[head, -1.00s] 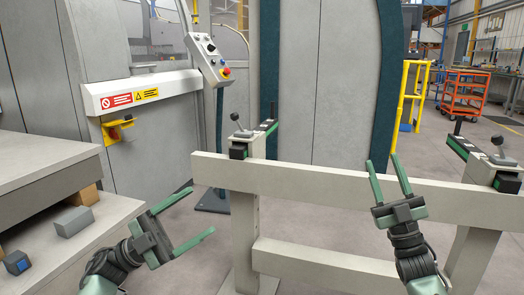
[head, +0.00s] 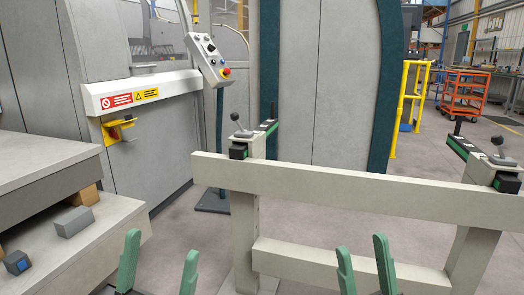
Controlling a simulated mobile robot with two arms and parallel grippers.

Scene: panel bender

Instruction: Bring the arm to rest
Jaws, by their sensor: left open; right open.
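My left gripper (head: 159,265) is at the bottom of the head view, left of the beige frame, with two green fingers pointing up and apart. It is open and empty. My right gripper (head: 366,266) is at the bottom, in front of the frame's lower rail, also open with nothing between its fingers. The palms and arms of both are out of view below the picture edge.
A beige frame (head: 330,190) with two lever clamps (head: 240,140) spans the middle and right. A shelf unit (head: 45,165) holding small blocks stands at left. An orange cart (head: 465,92) stands far right.

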